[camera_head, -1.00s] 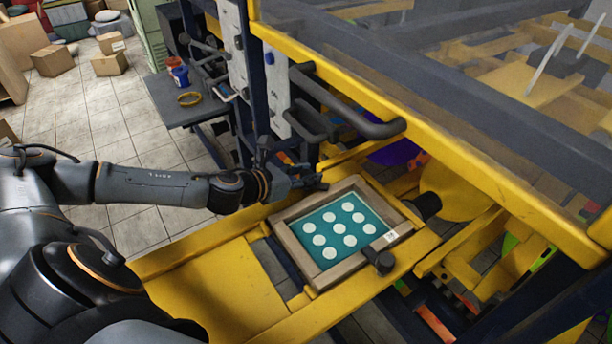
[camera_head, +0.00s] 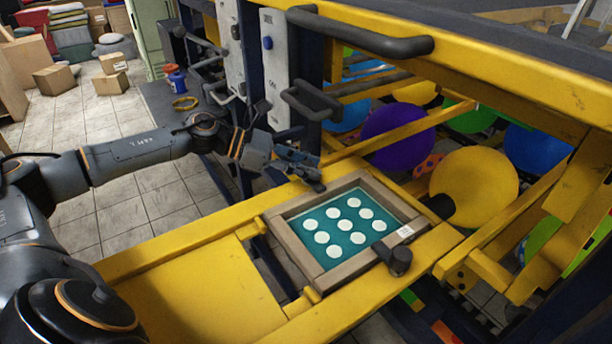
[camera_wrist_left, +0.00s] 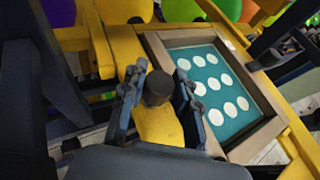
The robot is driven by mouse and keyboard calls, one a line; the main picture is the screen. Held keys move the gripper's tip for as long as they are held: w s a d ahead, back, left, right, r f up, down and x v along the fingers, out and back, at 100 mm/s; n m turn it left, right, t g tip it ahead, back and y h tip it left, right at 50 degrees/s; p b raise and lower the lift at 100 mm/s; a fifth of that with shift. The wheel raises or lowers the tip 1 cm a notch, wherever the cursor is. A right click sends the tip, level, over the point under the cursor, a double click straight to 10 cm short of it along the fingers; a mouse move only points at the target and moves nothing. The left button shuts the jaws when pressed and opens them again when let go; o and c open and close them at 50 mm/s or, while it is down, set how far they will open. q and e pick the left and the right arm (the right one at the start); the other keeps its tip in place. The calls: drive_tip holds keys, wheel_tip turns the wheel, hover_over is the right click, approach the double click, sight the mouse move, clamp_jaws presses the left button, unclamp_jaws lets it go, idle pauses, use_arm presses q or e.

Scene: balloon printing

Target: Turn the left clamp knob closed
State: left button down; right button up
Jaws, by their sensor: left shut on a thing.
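The left clamp knob (camera_wrist_left: 157,88) is a dark round knob at the corner of the wooden print frame (camera_wrist_left: 232,158), seen in the left wrist view. My left gripper (camera_wrist_left: 156,92) has a finger on each side of it and is shut on it. In the head view, my left gripper (camera_head: 312,176) is at the upper left corner of the wooden frame (camera_head: 300,258) and mostly hides that knob. The frame surrounds a teal panel with white dots (camera_head: 343,224). My right gripper is not in view.
A second dark knob (camera_head: 399,260) stands at the frame's lower right. Grey handles (camera_head: 360,32) and (camera_head: 312,102) jut from the machine just above my left gripper. Yellow rails (camera_head: 195,225) surround the frame. Balloons (camera_head: 474,187) hang behind. A side table (camera_head: 160,95) stands at left.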

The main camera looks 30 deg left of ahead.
use_arm(q)
drive_tip(key=shift+f+m+g, duration=0.1)
drive_tip(key=shift+m+g, duration=0.2)
drive_tip(key=shift+g, duration=0.1)
drive_tip(key=c, duration=1)
unclamp_jaws()
drive_tip(key=shift+v, duration=3.7)
